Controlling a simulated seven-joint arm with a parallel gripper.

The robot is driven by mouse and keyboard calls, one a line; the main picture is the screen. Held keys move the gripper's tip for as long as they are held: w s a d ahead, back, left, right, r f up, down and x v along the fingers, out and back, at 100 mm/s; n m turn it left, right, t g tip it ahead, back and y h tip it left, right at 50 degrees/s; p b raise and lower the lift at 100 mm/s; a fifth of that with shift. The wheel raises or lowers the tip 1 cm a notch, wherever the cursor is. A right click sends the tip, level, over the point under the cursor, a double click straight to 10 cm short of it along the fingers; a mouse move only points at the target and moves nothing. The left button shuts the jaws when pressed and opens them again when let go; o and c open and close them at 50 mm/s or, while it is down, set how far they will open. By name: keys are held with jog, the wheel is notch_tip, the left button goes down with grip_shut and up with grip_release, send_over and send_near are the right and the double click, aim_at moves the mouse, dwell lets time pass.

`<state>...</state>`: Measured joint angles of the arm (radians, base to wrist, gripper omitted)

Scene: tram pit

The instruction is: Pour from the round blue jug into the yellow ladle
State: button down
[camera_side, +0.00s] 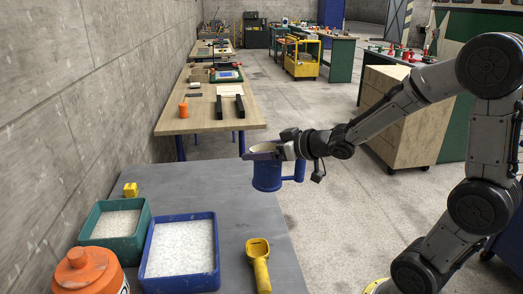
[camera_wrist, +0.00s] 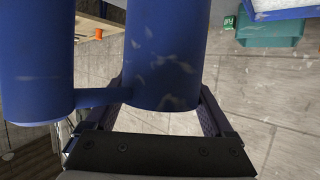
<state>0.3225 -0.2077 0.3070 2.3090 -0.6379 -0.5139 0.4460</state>
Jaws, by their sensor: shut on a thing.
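The round blue jug (camera_side: 267,178) hangs in the air near the far right edge of the grey table, looking about upright. My gripper (camera_side: 270,151) is shut on it near its rim. Pale matter shows at its mouth, but I cannot tell how full it is. In the wrist view the blue jug (camera_wrist: 165,55) lies between my fingers, with a second blue upright part joined to it by a bar on the left. The yellow ladle (camera_side: 259,264) lies on the table at the front right, well apart from the jug, its cup end toward the back.
A blue bin (camera_side: 216,262) and a green bin (camera_side: 84,220) hold white grains on the table (camera_side: 195,187). An orange bottle (camera_side: 92,274) is at the front left. The table's middle is clear.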

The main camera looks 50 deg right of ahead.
jog(key=shift+r, duration=0.1)
jog(key=shift+w+a+r+n, duration=0.1)
jog(key=shift+a+r+n, duration=0.1)
jog(key=shift+a+n, duration=0.15)
jog(key=s+a+f+n+g+y, duration=0.3)
jog(key=s+a+n+g+y, duration=0.2)
jog(key=a+n+y, duration=0.45)
jog(key=shift+s+d+f+n+g+h, duration=0.15)
jog(key=shift+f+n+h, duration=0.65)
jog(key=shift+f, duration=0.85)
jog(key=shift+s+a+f+n+g+h, duration=0.1)
jog(key=shift+s+f+n+g+h, duration=0.15)
jog(key=shift+f+n+h, duration=0.75)
jog(key=shift+s+d+f+n+g+h, duration=0.1)
jog(key=shift+s+f+n+h, duration=0.15)
jog(key=shift+f+h, duration=1.35)
jog(key=shift+d+f+y, duration=0.1)
jog(key=shift+f+y, duration=0.55)
jog(key=shift+f, duration=0.1)
jog(key=shift+f, duration=0.25)
jog(key=shift+s+a+r+n+t+h, duration=0.15)
jog(key=shift+a+r+n+h, duration=0.2)
jog(key=shift+h, duration=0.4)
jog(key=shift+w+r+n+t+h, duration=0.15)
jog(key=shift+n+h, duration=0.25)
jog(key=shift+h, duration=0.4)
jog(key=shift+s+a+r+n+t+h, duration=0.1)
jog(key=shift+a+r+n+t+h, duration=0.25)
jog(key=shift+h, duration=0.4)
